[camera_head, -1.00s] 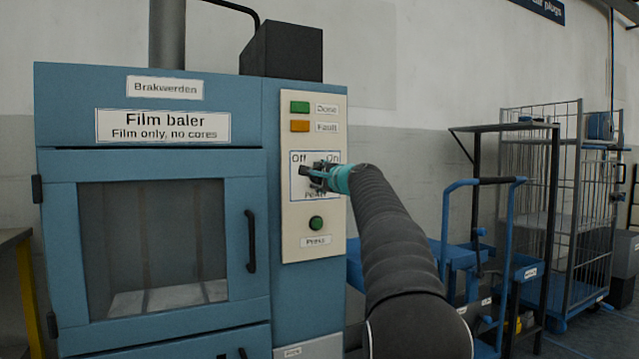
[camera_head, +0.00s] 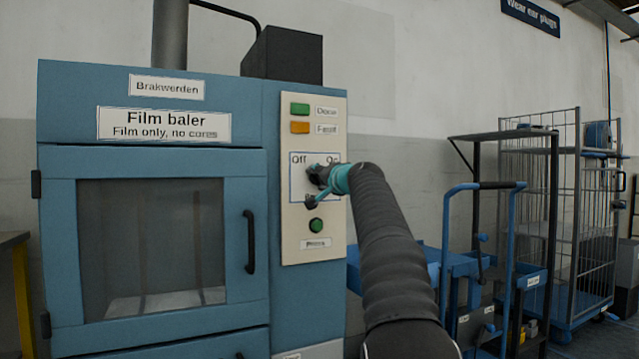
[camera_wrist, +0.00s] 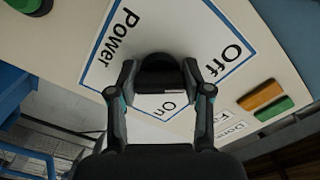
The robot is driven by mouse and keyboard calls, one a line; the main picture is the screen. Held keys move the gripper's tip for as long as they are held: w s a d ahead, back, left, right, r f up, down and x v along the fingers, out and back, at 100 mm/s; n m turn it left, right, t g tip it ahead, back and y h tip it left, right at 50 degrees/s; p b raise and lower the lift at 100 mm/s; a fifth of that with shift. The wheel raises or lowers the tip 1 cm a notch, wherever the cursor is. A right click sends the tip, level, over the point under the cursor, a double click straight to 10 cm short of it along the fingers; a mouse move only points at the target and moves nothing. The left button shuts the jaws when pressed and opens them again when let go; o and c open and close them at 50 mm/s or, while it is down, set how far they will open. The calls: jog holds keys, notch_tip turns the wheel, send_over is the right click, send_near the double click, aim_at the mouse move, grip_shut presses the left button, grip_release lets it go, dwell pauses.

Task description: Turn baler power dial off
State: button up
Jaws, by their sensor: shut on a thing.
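The film baler (camera_head: 150,240) stands at the left, with a cream control panel (camera_head: 300,235) on its right side. The panel has a white power plate with Off at left and On at right. In the wrist view, the black power dial (camera_wrist: 160,68) sits on this plate (camera_wrist: 212,28), between the Power, Off and On labels. My gripper (camera_wrist: 158,80) is shut on the dial, one finger on each side. In the head view my gripper (camera_head: 315,187) covers most of the dial. I cannot clearly tell which label the dial points to.
A green lamp (camera_head: 299,109) and an orange lamp (camera_head: 300,127) are above the plate. A green Press button (camera_head: 316,225) is just below my gripper. A blue trolley (camera_head: 480,270) and a wire cage cart (camera_head: 565,220) stand at the right.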

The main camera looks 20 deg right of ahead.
jog(key=shift+f+n, duration=0.1)
jog(key=shift+n, duration=0.4)
jog(key=o, duration=1.2)
jog(key=shift+c, duration=0.2)
jog(key=shift+s, duration=0.1)
jog(key=s, duration=1.1)
jog(key=shift+s+d, duration=0.2)
jog(key=shift+s, duration=0.2)
